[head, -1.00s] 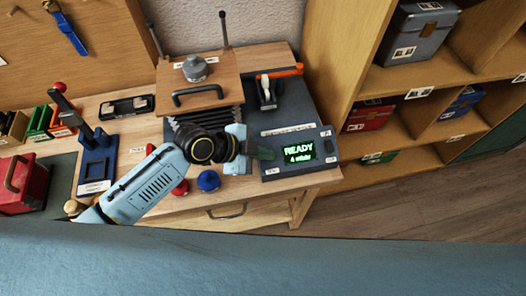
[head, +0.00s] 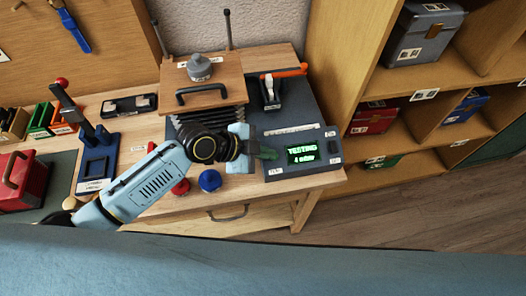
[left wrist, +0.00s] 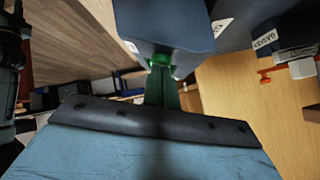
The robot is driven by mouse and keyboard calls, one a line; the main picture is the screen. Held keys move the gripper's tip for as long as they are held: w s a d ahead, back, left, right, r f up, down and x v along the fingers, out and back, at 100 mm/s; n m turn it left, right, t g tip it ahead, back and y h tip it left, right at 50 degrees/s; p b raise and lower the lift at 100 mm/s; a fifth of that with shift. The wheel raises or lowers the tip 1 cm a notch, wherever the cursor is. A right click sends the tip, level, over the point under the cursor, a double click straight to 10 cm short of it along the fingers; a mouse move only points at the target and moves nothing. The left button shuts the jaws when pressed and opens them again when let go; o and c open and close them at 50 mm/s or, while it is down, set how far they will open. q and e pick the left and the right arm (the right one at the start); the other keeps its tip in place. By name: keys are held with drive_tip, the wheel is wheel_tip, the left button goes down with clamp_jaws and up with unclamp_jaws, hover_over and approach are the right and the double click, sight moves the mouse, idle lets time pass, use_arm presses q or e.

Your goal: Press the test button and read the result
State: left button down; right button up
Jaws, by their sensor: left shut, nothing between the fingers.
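The tester (head: 331,160) is a dark grey box at the front right of the bench, also seen in the left wrist view (left wrist: 165,22). Its screen (head: 300,155) reads "TESTING" in green, with a smaller line below that looks like "4 m…" and is hard to read. My left gripper (head: 270,153) is shut and empty, with its green fingertips at the left side of the tester's face. In the left wrist view the fingers (left wrist: 162,92) meet a round green part (left wrist: 160,61), apparently the button, at the box. The head view does not show the button clearly. My right gripper is not in view.
A wooden press-like block with a black handle (head: 196,89) and bellows stands behind my left arm. A blue knob (head: 209,181) and a red one (head: 181,187) are at the bench front. An orange-handled tool (head: 284,72) lies behind the tester. Shelves (head: 410,80) stand right.

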use_arm(q)
drive_tip(key=shift+s+r+p, duration=0.25)
drive_tip(key=shift+r+p, duration=0.5)
drive_tip(key=shift+p, duration=0.1)
drive_tip(key=shift+s+r+p, duration=0.3)
drive_tip(key=shift+r+p, duration=0.4)
drive_tip(key=shift+p, duration=0.1)
drive_tip(key=shift+s+r+p, duration=0.25)
drive_tip(key=shift+r+p, duration=0.5)
drive_tip(key=shift+p, duration=0.1)
drive_tip(key=b+v, duration=0.1)
drive_tip(key=v, duration=0.8)
drive_tip(key=shift+a, duration=0.25)
drive_tip(key=shift+r, duration=0.1)
